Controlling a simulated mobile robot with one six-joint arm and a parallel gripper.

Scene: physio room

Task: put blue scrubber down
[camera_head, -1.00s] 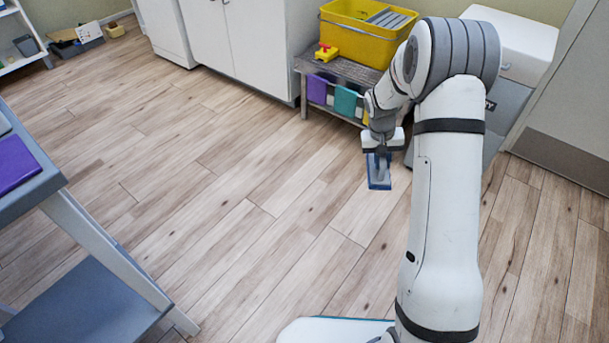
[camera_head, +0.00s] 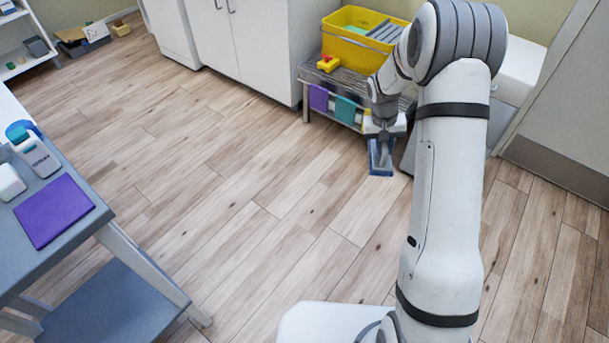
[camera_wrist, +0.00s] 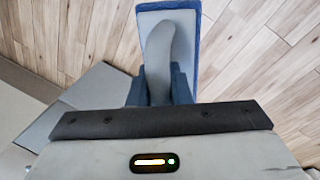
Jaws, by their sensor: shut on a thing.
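The blue scrubber (camera_head: 380,158) has a blue base and a grey handle. My gripper (camera_head: 382,142) is shut on it and holds it above the wooden floor, in front of the low bench. In the wrist view my gripper (camera_wrist: 160,88) has its two dark fingers on either side of the grey handle. The blue-edged scrubber (camera_wrist: 187,20) reaches out beyond the fingers there, with floor behind it.
A low bench (camera_head: 310,72) at the back bears a yellow bucket (camera_head: 345,43) and a yellow-and-red item (camera_head: 328,64). Purple and teal cloths hang from its front. A blue-grey table (camera_head: 125,225) with a purple cloth (camera_head: 53,210) stands at left. The middle floor is clear.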

